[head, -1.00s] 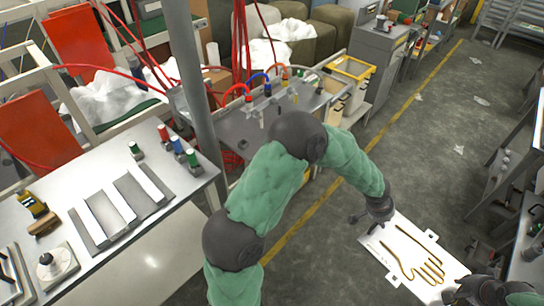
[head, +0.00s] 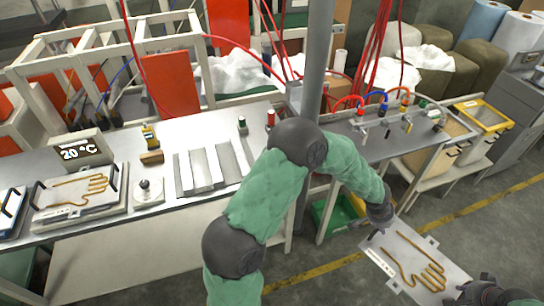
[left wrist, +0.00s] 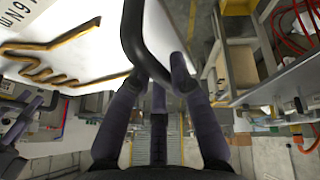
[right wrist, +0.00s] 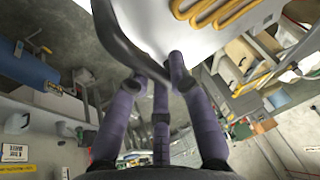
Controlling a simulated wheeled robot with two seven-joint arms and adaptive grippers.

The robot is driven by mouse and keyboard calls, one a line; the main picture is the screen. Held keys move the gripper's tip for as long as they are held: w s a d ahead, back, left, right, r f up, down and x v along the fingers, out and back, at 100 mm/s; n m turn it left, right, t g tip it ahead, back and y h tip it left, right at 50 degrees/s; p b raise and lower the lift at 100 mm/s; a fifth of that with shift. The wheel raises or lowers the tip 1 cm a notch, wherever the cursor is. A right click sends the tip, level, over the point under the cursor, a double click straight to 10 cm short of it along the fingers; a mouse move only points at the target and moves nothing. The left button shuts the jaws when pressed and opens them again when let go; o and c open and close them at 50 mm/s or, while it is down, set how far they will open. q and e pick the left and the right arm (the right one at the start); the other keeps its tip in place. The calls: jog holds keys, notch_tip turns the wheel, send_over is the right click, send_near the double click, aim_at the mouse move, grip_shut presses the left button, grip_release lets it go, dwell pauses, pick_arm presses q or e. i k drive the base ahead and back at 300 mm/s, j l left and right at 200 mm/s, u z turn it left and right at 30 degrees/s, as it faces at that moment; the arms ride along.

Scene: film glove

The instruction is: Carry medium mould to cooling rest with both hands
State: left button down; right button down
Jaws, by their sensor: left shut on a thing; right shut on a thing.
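The medium mould (head: 408,270) is a white plate with a raised gold hand outline, held off the bench over the floor at the lower right of the head view. My right gripper (head: 470,293) is shut on the opposite handle, a dark bar (right wrist: 115,45) in the right wrist view. A grey ridged metal piece (head: 208,170) lies on the bench; I cannot tell if it is the cooling rest.
The long bench (head: 262,112) carries another gold-hand mould (head: 62,213) on a base, a 20 °C display (head: 82,150) and a round-knobbed weight (head: 147,191). A grey post (head: 317,60) stands between it and a side table (head: 390,150) with coloured hose fittings. Floor is open at the right.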

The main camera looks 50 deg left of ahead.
aim_at(213, 161)
jog(key=l+u, duration=0.2)
jog(key=u, duration=1.65)
